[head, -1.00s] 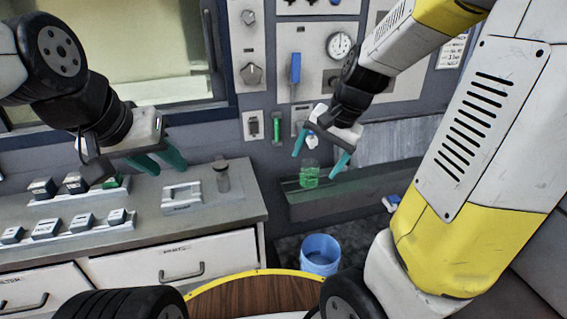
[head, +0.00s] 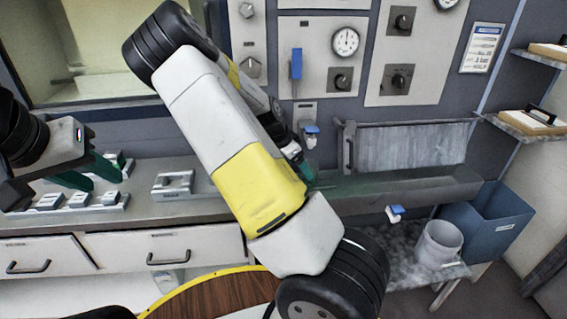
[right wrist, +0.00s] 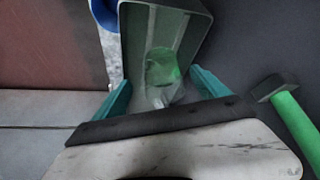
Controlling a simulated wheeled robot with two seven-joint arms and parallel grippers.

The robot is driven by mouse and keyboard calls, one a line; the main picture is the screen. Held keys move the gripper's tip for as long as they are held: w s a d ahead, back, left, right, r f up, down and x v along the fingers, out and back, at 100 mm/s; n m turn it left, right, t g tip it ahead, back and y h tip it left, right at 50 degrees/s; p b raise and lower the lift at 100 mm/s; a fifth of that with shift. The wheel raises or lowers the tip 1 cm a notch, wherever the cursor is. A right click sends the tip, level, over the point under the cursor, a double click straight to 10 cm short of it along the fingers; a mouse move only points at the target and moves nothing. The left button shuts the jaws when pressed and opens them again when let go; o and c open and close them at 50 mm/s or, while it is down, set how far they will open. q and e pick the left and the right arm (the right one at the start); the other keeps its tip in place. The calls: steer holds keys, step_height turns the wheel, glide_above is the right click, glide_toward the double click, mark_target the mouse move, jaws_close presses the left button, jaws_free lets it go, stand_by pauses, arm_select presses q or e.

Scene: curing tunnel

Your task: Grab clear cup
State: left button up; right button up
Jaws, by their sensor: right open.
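The clear cup (right wrist: 162,66) with green contents shows in the right wrist view, inside a grey trough (right wrist: 133,35). My right gripper (right wrist: 160,80) is open, with one teal finger on each side of the cup in that view. I cannot tell whether the fingers touch it. In the head view, my right arm hides the cup and most of that gripper; a teal finger shows by the trough (head: 420,188). My left gripper (head: 88,178) is over the counter at the left, its teal fingers apart and nothing seen between them.
A green-handled tool (right wrist: 290,112) is right of the gripper in the wrist view; a blue container (right wrist: 103,12) is at top left. In the head view, a white bucket (head: 438,244) and blue bin (head: 490,222) stand at right. A grey counter (head: 150,208) holds small blocks.

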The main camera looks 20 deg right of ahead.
steer(key=x, duration=0.7)
steer(key=shift+w+d+f, duration=0.15)
steer(key=shift+w+d, duration=0.05)
steer(key=shift+d, duration=0.35)
steer(key=c, duration=1.7)
